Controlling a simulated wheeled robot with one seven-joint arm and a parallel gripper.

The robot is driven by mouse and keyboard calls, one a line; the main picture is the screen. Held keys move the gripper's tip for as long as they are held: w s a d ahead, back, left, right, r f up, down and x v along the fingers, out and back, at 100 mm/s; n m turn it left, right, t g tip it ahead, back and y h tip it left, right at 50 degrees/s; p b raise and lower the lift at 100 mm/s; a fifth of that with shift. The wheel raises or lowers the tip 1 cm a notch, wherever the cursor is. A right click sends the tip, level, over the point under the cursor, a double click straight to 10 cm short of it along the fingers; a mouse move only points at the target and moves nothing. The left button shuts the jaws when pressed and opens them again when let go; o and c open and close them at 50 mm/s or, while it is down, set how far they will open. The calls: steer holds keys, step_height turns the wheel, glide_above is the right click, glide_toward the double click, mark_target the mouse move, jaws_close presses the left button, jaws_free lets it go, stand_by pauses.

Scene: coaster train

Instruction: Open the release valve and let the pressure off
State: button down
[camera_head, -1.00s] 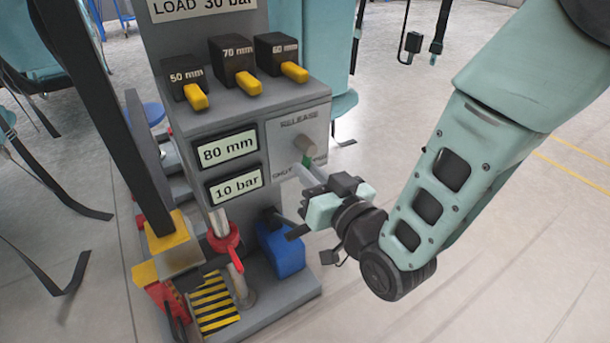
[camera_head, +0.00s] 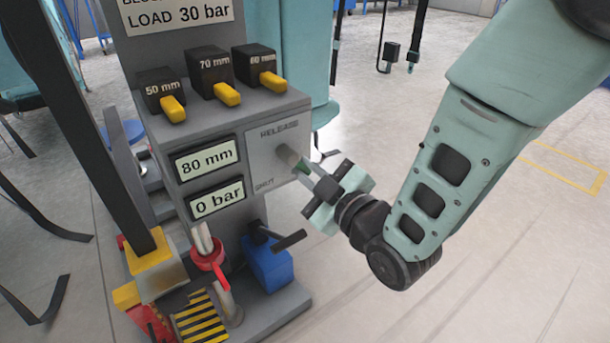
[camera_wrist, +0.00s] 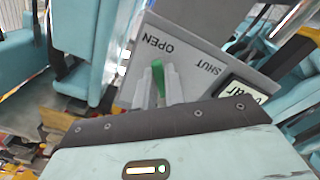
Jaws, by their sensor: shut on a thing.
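The release valve is on a light grey plate (camera_head: 270,149) marked RELEASE and SHUT on the machine's right side. It has a round grey knob (camera_head: 289,155) and a green lever (camera_head: 303,165). My gripper (camera_head: 308,171) is at the plate, its fingers shut on the lever. In the wrist view the green lever (camera_wrist: 158,76) shows between the fingers (camera_wrist: 158,88), on the side of the plate by the word OPEN; SHUT is off to the right. The upper display (camera_head: 206,160) reads 80 mm and the lower display (camera_head: 217,199) reads 0 bar.
Three black blocks with yellow tabs, marked 50 mm (camera_head: 162,92), 70 mm (camera_head: 212,74) and 60 mm (camera_head: 258,66), sit on the ledge above. A blue box (camera_head: 267,262) with a dark lever stands below the plate. The floor right of the machine is clear.

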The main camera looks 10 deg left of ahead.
steer(key=shift+w+d+r+n, duration=0.1)
steer(key=shift+d+r+n, duration=0.05)
steer(key=shift+n, duration=0.65)
steer(key=c, duration=1.5)
jaws_free()
steer(key=shift+o, duration=0.2)
